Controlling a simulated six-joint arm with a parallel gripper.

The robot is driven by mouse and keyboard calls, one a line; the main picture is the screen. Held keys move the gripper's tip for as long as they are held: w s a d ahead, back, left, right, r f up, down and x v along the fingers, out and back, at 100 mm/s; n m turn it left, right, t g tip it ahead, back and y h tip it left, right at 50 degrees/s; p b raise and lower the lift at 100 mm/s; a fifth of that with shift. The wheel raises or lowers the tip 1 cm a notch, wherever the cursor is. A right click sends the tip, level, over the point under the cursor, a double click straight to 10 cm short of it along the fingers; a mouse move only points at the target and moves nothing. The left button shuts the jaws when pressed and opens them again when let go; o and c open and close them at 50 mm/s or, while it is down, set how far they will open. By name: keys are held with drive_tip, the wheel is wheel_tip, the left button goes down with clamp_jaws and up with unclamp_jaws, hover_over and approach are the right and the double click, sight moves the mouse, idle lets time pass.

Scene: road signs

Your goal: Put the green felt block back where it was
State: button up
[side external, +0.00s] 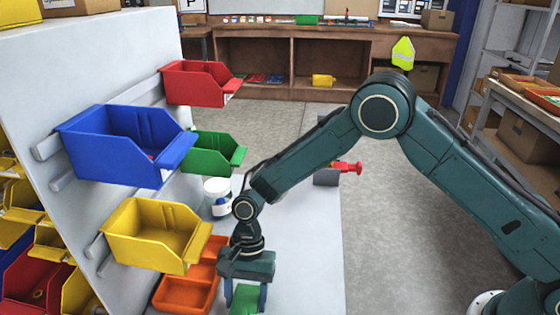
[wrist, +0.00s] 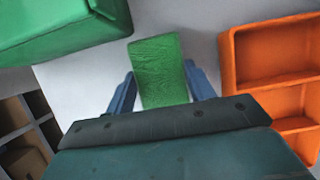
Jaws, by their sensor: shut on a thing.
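The green felt block (wrist: 160,66) is a flat-sided, textured green piece, held between the two blue fingers of my gripper (wrist: 162,88). In the side external view, the block (side external: 245,299) shows at the bottom edge, below my gripper (side external: 246,290), and its lower end is cut off by the frame. My gripper is shut on it and points down over the white table (side external: 310,270). I cannot tell whether the block touches the table.
An orange divided tray (side external: 187,293) lies beside my gripper. Blue (side external: 120,150), red (side external: 200,85), yellow (side external: 150,240) and green (side external: 212,155) bins hang on the white panel. A white tub (side external: 217,190) and a red-handled thing (side external: 346,168) stand farther back. The table right of my gripper is clear.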

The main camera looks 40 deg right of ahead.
drive_tip(key=o, duration=1)
drive_tip(key=shift+c, duration=0.2)
drive_tip(key=v, duration=1.2)
drive_tip(key=shift+r, duration=0.1)
